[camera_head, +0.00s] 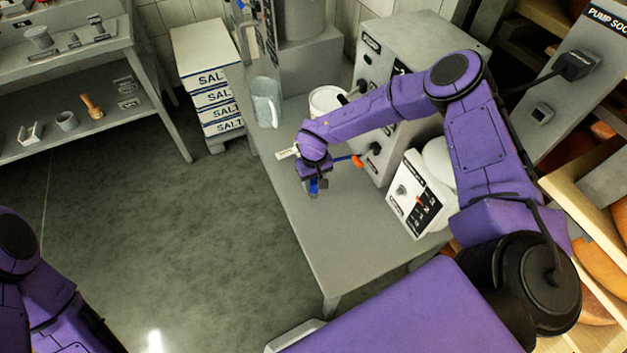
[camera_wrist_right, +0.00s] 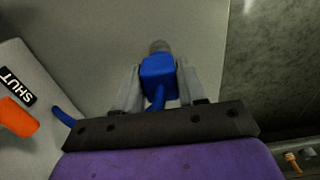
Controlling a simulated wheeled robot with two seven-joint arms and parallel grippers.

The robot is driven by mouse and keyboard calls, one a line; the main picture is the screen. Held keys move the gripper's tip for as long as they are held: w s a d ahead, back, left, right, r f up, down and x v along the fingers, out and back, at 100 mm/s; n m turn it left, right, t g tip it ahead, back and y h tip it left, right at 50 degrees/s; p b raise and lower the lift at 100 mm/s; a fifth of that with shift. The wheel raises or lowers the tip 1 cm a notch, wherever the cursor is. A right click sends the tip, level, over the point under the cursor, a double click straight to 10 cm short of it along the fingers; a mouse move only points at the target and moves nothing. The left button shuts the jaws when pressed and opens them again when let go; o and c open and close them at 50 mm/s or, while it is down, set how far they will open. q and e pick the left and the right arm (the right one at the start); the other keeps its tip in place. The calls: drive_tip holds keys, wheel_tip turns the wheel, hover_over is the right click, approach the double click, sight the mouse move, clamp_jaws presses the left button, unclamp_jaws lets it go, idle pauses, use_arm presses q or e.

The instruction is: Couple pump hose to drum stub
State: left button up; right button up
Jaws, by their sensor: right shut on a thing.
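My right gripper (camera_head: 313,192) is over the grey table, shut on a blue hose end (camera_wrist_right: 159,76). In the right wrist view the blue block sits between the two grey fingers, with a grey tip beyond it. A blue hose (camera_head: 343,158) runs from near the gripper towards an orange lever (camera_head: 357,161) on the grey machine. The orange lever also shows in the right wrist view (camera_wrist_right: 17,118), beside a "SHUT" label. I cannot make out the drum stub. Of my left arm, only purple links show at the lower left; its gripper is out of view.
The grey table (camera_head: 345,235) has clear room in front of the gripper. A grey machine (camera_head: 405,60) and a tilted white panel (camera_head: 417,196) stand to the right. A grey-green jug (camera_head: 266,101) and a white tub (camera_head: 326,98) stand behind. Salt boxes (camera_head: 205,60) are at the back left.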

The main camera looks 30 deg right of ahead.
sight(314, 187)
drive_tip(key=shift+f+b, duration=1.15)
drive_tip(key=shift+f, duration=0.4)
drive_tip(key=o, duration=1.2)
drive_tip(key=shift+r, duration=0.1)
drive_tip(key=shift+o, duration=0.2)
drive_tip(key=shift+r, duration=0.1)
wheel_tip(314, 187, up, 10)
drive_tip(key=shift+r+b, duration=0.2)
drive_tip(key=shift+b, duration=0.25)
